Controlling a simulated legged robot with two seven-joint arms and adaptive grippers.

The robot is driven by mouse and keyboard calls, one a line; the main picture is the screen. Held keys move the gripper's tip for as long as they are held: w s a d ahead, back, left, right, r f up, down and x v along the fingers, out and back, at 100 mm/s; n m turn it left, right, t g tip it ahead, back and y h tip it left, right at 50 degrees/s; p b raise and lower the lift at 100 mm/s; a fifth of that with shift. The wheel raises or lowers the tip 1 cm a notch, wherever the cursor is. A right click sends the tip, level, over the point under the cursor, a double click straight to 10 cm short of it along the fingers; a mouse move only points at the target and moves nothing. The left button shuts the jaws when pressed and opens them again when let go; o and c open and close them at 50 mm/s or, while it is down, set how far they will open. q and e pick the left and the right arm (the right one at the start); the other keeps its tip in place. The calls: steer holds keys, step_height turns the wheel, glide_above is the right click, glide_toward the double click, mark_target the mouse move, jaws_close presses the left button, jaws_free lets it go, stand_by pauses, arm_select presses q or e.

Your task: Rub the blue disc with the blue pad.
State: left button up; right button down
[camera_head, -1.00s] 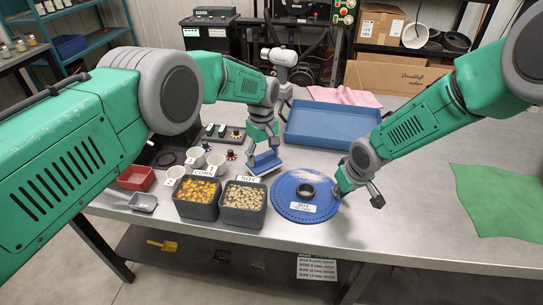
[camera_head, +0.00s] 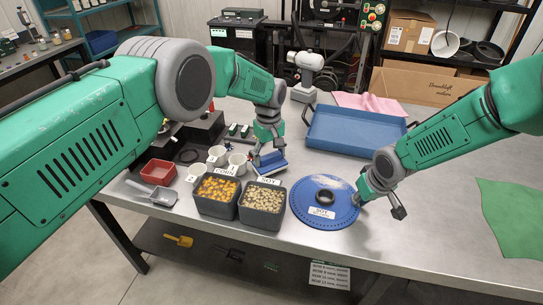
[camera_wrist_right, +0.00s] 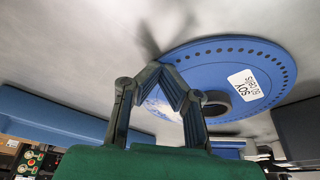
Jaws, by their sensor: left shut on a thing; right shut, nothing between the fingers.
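The blue disc (camera_head: 309,219) lies flat on the table with a dark hub at its centre, a white SOY label and a pale dusty patch near its far edge. My left gripper (camera_head: 268,146) is shut on the blue pad (camera_head: 271,164), holding it behind the SOY box, left of and behind the disc, apart from it. My right gripper (camera_head: 378,205) is at the disc's right edge. In the right wrist view its closed, empty fingers (camera_wrist_right: 173,80) meet at the disc's rim by the pale patch; whether they touch it I cannot tell.
The CORN box (camera_head: 215,208) and SOY box (camera_head: 262,218) stand left of the disc. White cups (camera_head: 237,162), a red tray (camera_head: 158,172) and a scoop (camera_head: 160,196) are further left. A blue tray (camera_head: 350,137) lies behind; a green cloth (camera_head: 510,215) lies right. The front table is clear.

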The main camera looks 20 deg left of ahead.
mark_target(270, 155)
arm_select(q)
steer(key=shift+r, duration=3.05)
arm_select(e)
steer(key=shift+r, duration=0.1)
